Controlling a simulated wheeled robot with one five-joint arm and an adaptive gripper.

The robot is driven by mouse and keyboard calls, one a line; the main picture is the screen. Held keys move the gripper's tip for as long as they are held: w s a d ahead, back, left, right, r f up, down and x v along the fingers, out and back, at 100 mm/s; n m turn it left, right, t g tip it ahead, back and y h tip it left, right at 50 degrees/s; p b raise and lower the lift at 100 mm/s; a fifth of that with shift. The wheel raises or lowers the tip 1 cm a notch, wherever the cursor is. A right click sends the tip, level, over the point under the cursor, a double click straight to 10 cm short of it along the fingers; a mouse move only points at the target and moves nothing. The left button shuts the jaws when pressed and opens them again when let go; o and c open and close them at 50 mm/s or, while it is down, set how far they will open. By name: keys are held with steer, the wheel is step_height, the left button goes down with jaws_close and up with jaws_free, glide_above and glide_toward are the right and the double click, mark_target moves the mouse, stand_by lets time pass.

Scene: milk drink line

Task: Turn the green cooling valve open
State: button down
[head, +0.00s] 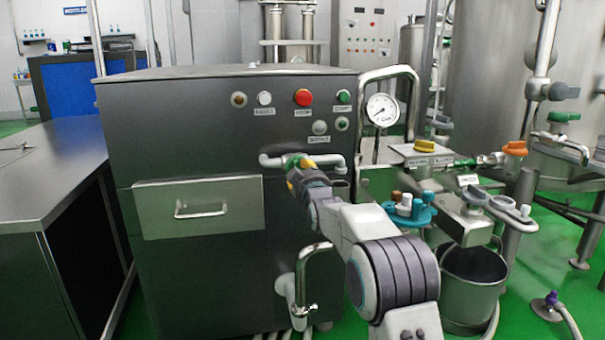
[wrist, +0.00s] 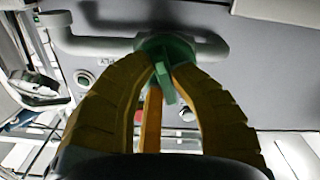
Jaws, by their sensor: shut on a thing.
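The green valve (head: 293,160) sits on a short grey pipe (head: 332,160) across the front of a dark steel machine. It also shows in the wrist view (wrist: 178,47), with its flat green handle hanging down from the pipe between my fingers. My gripper (head: 297,172) has yellow fingers and is shut on this handle. In the wrist view, the fingertips (wrist: 161,66) press in from both sides just below the pipe. In the head view, my gripper partly hides the valve. I cannot tell how far the valve is turned.
Above the valve, the dark machine (head: 200,105) carries a red button (head: 303,97) and other small buttons. A drawer (head: 200,207) is at left and a tap (head: 310,270) below. A gauge (head: 382,110), a teal clamp-like part (head: 410,214) and a bucket (head: 470,290) stand right.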

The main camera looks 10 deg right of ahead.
steer(key=n, duration=1.4)
steer(key=shift+a+r, duration=0.2)
steer(key=shift+r, duration=0.15)
stand_by(0.3)
steer(key=c, duration=1.1)
jaws_free()
steer(key=s, duration=1.2)
